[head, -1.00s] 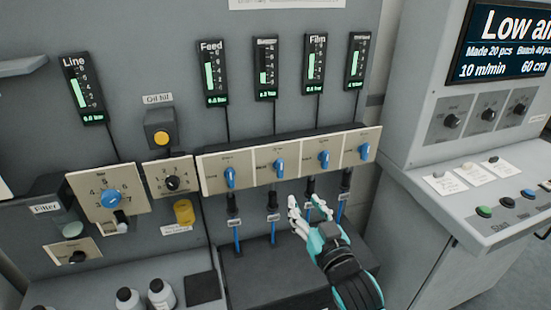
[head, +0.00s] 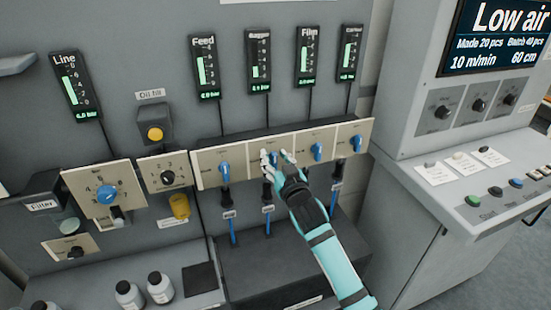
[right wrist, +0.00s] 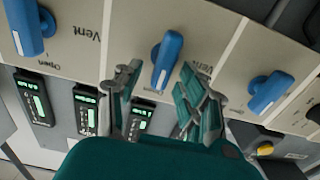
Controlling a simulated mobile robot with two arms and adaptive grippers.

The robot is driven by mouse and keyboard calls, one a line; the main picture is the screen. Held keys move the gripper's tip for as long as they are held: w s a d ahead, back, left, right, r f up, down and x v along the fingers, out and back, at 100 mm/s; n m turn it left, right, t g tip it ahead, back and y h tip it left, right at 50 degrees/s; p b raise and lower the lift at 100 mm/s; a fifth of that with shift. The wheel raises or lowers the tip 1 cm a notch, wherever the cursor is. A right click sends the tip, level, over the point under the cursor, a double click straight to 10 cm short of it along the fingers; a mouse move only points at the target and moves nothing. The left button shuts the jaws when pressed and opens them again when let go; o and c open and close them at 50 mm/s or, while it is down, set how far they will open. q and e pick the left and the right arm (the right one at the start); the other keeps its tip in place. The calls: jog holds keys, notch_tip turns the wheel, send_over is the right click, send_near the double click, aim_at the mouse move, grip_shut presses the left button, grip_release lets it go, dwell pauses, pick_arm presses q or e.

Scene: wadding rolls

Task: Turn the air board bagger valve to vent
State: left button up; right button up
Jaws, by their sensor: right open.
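The bagger valve (head: 274,158) is the second blue handle from the left on the beige air board (head: 240,155), below the Bagger gauge (head: 258,60). My fingers partly cover it in the head view. In the right wrist view its blue handle (right wrist: 166,60) shows between the fingertips, slightly tilted, with a "Vent" label on the plate beside it. My right gripper (head: 277,156) is open, its fingers on either side of the handle; I cannot tell whether they touch it. It also shows in the right wrist view (right wrist: 158,80). My left gripper is not in view.
Neighbouring blue handles are the feed valve (head: 224,172) and the film valve (head: 317,151), close on either side. A dark ledge (head: 270,265) juts out below the board. A control console (head: 480,185) with a "Low air" screen (head: 505,35) stands at the right.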

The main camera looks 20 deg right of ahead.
grip_shut()
dwell(0.5)
jog(key=n+p, duration=0.1)
jog(key=n, duration=0.1)
jog(key=shift+a+n, duration=0.2)
jog(key=shift+n, duration=0.2)
jog(key=n+p, duration=0.1)
jog(key=n, duration=0.1)
jog(key=shift+a+n, duration=0.2)
jog(key=shift+n, duration=0.2)
jog(key=n, duration=0.4)
jog(key=f+n+p, duration=0.1)
jog(key=n, duration=0.3)
jog(key=a+f+n, duration=0.1)
jog(key=n, duration=0.3)
jog(key=shift+p, duration=0.3)
jog(key=shift+n, duration=0.3)
